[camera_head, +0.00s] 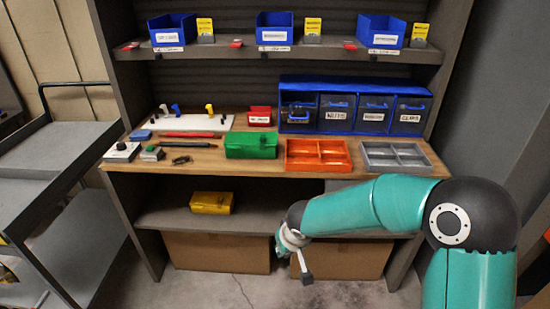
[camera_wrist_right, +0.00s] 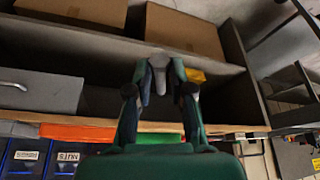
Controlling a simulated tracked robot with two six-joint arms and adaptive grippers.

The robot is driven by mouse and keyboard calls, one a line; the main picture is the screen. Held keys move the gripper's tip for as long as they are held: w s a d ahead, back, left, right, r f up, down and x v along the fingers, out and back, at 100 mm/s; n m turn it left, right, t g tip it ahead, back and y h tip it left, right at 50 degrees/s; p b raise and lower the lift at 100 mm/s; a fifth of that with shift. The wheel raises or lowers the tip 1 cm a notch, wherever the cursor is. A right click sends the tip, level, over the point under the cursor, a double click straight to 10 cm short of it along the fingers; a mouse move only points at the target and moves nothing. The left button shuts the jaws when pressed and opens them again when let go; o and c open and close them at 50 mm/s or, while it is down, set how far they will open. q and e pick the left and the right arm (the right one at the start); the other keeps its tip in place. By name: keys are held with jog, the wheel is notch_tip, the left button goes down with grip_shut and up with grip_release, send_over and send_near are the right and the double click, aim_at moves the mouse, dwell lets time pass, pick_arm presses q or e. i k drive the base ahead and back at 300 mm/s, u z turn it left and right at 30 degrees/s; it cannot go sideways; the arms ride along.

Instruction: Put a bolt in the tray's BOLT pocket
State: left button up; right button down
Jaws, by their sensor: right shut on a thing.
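My right gripper (camera_head: 303,262) hangs in front of the bench, below the worktop's level, in the head view. In the right wrist view its fingers (camera_wrist_right: 160,80) are closed on a grey, bolt-like part (camera_wrist_right: 158,61), small and partly hidden by the fingertips. An orange tray with several pockets (camera_head: 318,141) and a grey tray with pockets (camera_head: 397,143) lie on the worktop, behind and above the gripper. No pocket lettering is readable, so I cannot tell which tray has the BOLT pocket. My left gripper is out of view.
A blue drawer unit (camera_head: 362,84) stands behind the trays. A green case (camera_head: 251,145) sits left of the orange tray. A yellow box (camera_head: 211,202) is on the lower shelf, above cardboard boxes (camera_head: 218,252). A grey cart (camera_head: 62,150) stands at left. Floor in front is clear.

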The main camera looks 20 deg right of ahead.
aim_at(302, 164)
jog(key=u, duration=0.15)
jog(key=i, duration=0.9)
jog(key=z, duration=0.45)
